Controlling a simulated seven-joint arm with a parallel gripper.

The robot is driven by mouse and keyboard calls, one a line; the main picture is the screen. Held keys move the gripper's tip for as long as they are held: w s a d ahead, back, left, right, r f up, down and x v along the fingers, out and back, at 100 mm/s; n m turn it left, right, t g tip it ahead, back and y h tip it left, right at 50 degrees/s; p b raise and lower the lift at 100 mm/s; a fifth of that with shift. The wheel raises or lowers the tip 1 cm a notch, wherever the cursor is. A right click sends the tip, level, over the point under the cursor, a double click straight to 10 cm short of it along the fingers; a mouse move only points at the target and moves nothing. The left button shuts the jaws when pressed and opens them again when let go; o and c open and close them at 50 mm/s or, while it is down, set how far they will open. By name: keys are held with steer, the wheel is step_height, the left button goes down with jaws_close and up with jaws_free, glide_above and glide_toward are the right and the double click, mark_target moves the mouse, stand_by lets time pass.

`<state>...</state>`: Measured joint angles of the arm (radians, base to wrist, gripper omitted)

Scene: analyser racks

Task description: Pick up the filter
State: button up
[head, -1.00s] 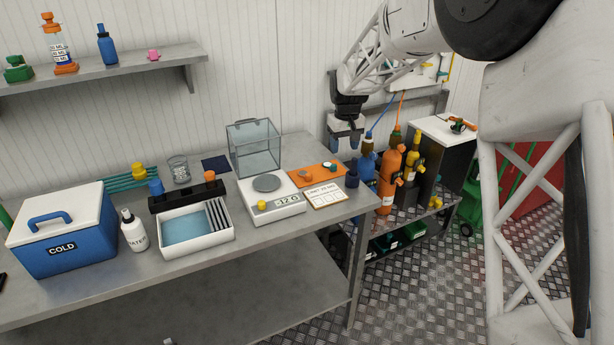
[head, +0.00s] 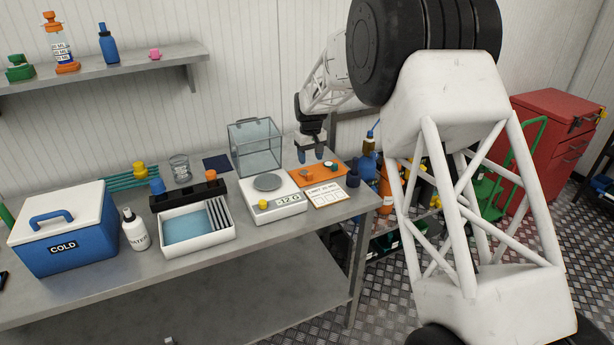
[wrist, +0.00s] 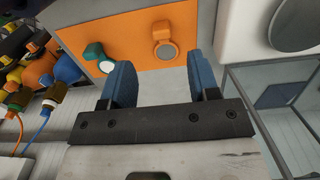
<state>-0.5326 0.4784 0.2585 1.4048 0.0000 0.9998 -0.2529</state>
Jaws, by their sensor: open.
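Two small round pieces with side tabs lie on the orange mat (head: 318,178); I cannot tell for sure which is the filter. One is an orange disc (wrist: 165,51) with a pale centre. The other is a teal disc (wrist: 96,56) with a pale centre. In the head view the orange disc (head: 304,174) and the teal disc (head: 331,164) sit on the mat below my gripper (head: 311,156). My gripper is open and empty, with blue fingers above the mat's back edge. In the wrist view the orange disc lies just beyond the gap between the fingers (wrist: 161,75).
A white balance (head: 276,209) stands left of the mat, with a clear glass box (head: 254,148) behind it. A printed card (head: 327,194) lies in front of the mat. Bottles (wrist: 30,78) stand beyond the bench. A white tray (head: 198,244) and blue cooler (head: 65,245) are further left.

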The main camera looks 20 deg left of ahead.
mark_target(310, 174)
steer(key=shift+f, duration=0.1)
steer(key=shift+f, duration=1.2)
steer(key=shift+f, duration=0.1)
steer(key=shift+s+f, duration=0.1)
steer(key=shift+f, duration=2.4)
steer(key=shift+c, duration=0.4)
steer(key=c, duration=0.9)
steer(key=shift+r, duration=0.15)
